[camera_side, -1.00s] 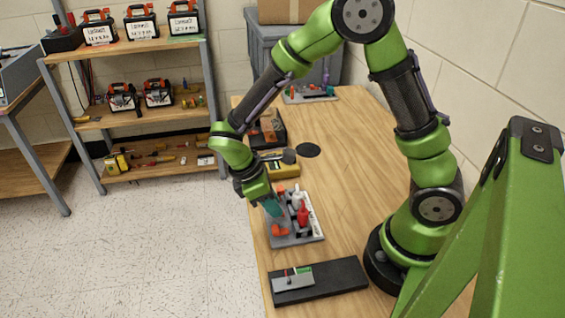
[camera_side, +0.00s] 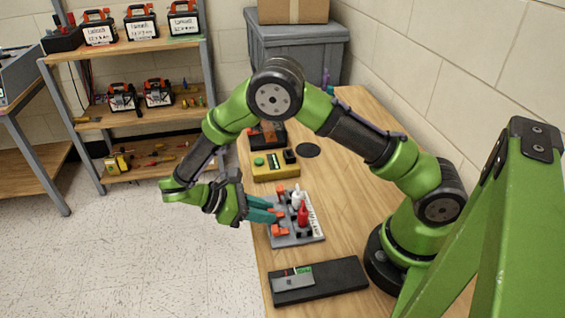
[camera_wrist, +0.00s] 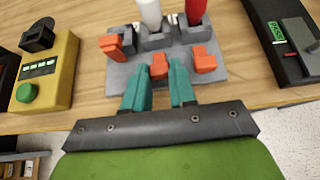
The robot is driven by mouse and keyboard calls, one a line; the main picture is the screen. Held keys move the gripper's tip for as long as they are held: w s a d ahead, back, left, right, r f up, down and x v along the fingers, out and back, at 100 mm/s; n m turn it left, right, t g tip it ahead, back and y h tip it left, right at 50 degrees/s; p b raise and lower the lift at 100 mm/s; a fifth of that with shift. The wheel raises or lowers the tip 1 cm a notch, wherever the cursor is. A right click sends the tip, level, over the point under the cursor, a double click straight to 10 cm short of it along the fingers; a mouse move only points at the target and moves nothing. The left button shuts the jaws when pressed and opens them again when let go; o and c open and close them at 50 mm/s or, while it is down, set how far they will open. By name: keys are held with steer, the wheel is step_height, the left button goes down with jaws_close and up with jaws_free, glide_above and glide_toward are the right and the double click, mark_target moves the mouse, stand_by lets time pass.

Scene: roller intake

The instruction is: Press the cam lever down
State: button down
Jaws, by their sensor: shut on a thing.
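A grey fixture plate (camera_side: 300,238) lies on the bench near its left edge and carries orange levers, a white part (camera_side: 296,198) and a red part (camera_side: 303,215). In the wrist view, the middle orange lever (camera_wrist: 158,66) sits between the teal fingertips of my gripper (camera_wrist: 162,72), which is shut on it. A left orange lever (camera_wrist: 113,46) stands up and a right orange lever (camera_wrist: 204,60) lies lower. In the side view, my gripper (camera_side: 278,211) reaches in nearly level from the left, and its fingers hide part of the fixture. I cannot tell which lever is the cam lever.
A yellow box (camera_side: 275,168) with a green button stands behind the fixture. A black tray (camera_side: 335,281) with a small grey device lies in front. The bench to the fixture's right (camera_side: 350,210) is clear. A green frame (camera_side: 490,220) stands at right.

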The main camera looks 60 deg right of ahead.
stand_by(0.4)
steer(key=c, duration=0.9)
jaws_free()
steer(key=shift+w, duration=0.1)
steer(key=v, duration=1.2)
steer(key=shift+f, duration=0.1)
